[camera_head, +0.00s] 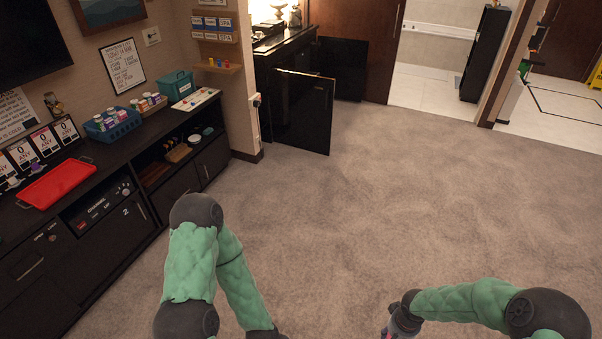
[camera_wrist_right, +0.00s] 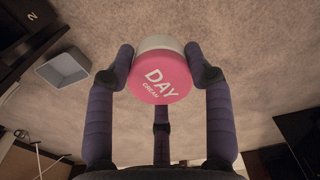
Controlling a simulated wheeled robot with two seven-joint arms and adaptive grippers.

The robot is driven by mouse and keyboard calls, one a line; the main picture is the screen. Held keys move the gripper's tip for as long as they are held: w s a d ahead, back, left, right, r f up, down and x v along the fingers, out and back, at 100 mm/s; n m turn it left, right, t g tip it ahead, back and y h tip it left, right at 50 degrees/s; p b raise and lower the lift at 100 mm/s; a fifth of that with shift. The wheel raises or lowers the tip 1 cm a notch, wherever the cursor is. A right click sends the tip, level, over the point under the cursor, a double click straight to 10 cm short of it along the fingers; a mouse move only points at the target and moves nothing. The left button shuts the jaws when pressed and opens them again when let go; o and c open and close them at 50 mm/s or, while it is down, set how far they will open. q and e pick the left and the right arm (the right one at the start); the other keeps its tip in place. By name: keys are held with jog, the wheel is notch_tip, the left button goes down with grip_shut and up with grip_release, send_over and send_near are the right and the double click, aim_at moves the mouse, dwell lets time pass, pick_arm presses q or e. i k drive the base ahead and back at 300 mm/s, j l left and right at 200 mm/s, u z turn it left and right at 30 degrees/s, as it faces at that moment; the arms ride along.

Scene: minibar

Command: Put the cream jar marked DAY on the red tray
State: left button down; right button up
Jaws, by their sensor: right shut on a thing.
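The cream jar (camera_wrist_right: 160,80), with a pink lid marked DAY CREAM and a pale body, is between the fingers of my right gripper (camera_wrist_right: 163,62) in the right wrist view. The gripper is shut on it and holds it above the carpet. In the head view my right wrist is at the bottom edge, with the gripper mostly cut off. The red tray (camera_head: 56,183) lies flat on the dark counter at the left, far from my right gripper. My left arm bends down at the bottom centre, and its gripper is outside the frame.
The dark counter holds a blue basket (camera_head: 112,124) of small jars, a teal box (camera_head: 175,85) and a white board (camera_head: 196,99). White cards (camera_head: 41,145) stand behind the tray. An open dark door (camera_head: 303,113) juts out at the back.

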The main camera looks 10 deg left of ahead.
aim_at(54, 181)
jog(key=i+j+u, duration=0.3)
jog(key=u, duration=0.15)
jog(key=i+j+u, duration=0.45)
jog(key=i+u, duration=0.7)
jog(key=u, duration=0.15)
jog(key=i+l+u, duration=0.1)
jog(key=i+u, duration=0.35)
jog(key=i+l+u, duration=0.25)
jog(key=u, duration=0.2)
jog(key=i+l+u, duration=0.6)
jog(key=l+u, duration=0.25)
